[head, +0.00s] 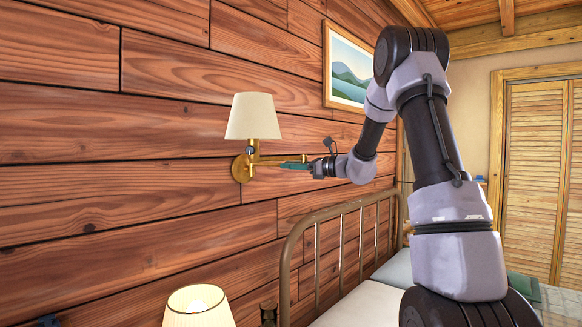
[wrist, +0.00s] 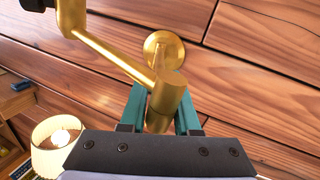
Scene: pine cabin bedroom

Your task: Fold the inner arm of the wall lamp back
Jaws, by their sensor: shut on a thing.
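The brass wall lamp (head: 252,160) has a cream shade (head: 252,116) and a round wall plate (head: 240,168), which also shows in the wrist view (wrist: 163,46). My gripper (head: 302,163) reaches in from the right, level with the lamp's arm. In the wrist view its teal fingers (wrist: 162,105) stand either side of the brass elbow joint (wrist: 169,92) and are shut on it. The outer arm (wrist: 112,55) runs from this joint to the upright brass stem (wrist: 71,16) at upper left. The inner arm is mostly hidden behind the joint.
A lit lamp with a pleated shade (head: 198,308) stands below, also at lower left in the wrist view (wrist: 57,150). A metal bed frame (head: 318,222) rises below my arm. A framed picture (head: 347,70) hangs on the plank wall (head: 120,225).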

